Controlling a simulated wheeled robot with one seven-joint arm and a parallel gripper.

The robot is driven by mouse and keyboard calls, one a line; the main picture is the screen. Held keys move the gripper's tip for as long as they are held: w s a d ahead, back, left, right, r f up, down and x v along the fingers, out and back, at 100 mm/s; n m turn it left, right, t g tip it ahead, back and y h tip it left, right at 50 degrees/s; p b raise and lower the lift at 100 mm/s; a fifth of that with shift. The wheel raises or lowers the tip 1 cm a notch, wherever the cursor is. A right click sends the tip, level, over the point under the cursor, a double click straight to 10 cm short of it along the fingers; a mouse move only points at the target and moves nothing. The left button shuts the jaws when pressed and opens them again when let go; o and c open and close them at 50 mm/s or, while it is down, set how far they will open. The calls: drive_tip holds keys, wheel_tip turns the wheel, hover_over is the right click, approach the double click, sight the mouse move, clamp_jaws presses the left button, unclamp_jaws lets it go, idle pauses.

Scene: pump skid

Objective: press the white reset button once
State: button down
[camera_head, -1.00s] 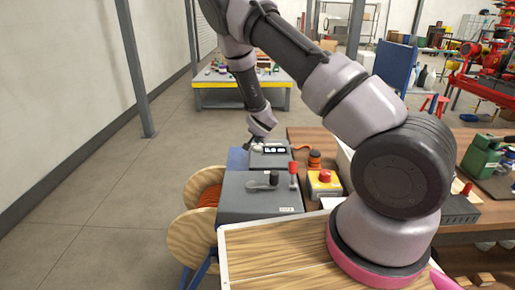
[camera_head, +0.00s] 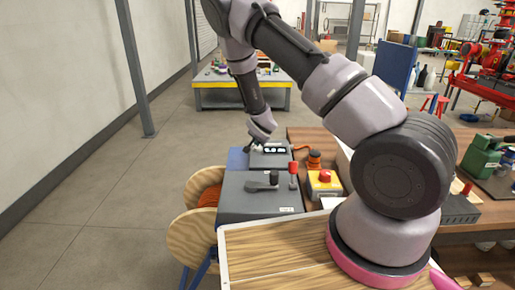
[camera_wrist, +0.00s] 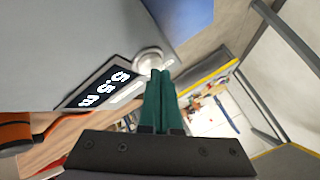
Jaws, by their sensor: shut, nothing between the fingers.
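The white reset button (camera_wrist: 149,60) is a round white cap on a pale ring, beside a dark display (camera_wrist: 100,88) with white digits, on a grey panel in the wrist view. My gripper (camera_wrist: 160,72) has teal fingers, shut and empty. Their tips are at the button's lower right edge in the picture; I cannot tell whether they touch it. In the head view, the grey display unit (camera_head: 271,161) sits at the far end of the bench, with my gripper (camera_head: 254,148) at its left side. The button is too small to make out there.
Nearer me is a grey box (camera_head: 240,200) with a black lever and a red-topped handle (camera_head: 293,170). A yellow box with a red button (camera_head: 324,176) stands to its right. Open floor lies left.

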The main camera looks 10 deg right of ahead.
sight(257, 148)
drive_tip(key=shift+f, duration=0.3)
idle(0.5)
drive_tip(key=shift+r, duration=0.95)
drive_tip(key=shift+r, duration=2.5)
